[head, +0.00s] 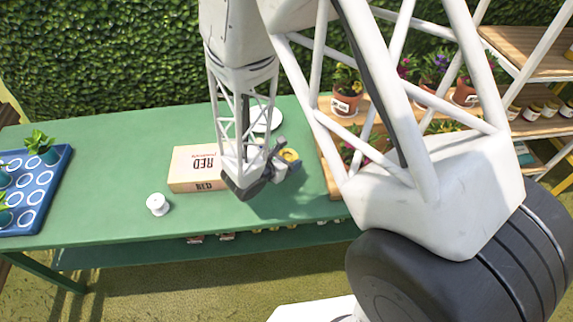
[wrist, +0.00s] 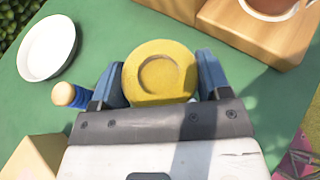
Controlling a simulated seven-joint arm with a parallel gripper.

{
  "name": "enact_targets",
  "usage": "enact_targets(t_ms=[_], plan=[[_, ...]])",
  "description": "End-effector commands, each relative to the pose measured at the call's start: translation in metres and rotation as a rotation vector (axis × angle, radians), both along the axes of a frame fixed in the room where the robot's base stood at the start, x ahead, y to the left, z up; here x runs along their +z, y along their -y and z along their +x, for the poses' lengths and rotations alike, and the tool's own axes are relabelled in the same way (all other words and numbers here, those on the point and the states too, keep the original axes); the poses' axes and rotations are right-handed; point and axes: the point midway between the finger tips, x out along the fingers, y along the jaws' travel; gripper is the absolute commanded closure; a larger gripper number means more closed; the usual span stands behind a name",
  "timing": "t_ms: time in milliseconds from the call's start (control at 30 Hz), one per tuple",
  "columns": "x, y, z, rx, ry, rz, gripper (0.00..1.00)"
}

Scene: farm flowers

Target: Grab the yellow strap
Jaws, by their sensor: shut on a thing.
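The yellow strap (wrist: 158,75) shows as a round yellow roll with a ring-shaped recess in its top. In the wrist view it sits between the two blue fingers of my gripper (wrist: 160,85), which are shut on it from both sides.
A box marked RED (head: 194,168) stands left of my gripper. A white dish (wrist: 47,48) and a small blue item with a tan top (wrist: 70,96) are close by. A white spool (head: 157,204) and a blue tray (head: 30,190) with plants are further left. Wooden shelves with pots (head: 346,100) stand right.

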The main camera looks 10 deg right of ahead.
Motion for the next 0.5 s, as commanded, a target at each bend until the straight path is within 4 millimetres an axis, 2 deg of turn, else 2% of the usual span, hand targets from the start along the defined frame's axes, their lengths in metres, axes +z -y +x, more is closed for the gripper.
enact_targets(t_ms=[233, 500], plan=[[0.029, 0.0, 0.0, -0.001, 0.002, 0.002, 0.59], [0.046, 0.0, 0.0, 0.0, 0.001, 0.001, 0.59]])
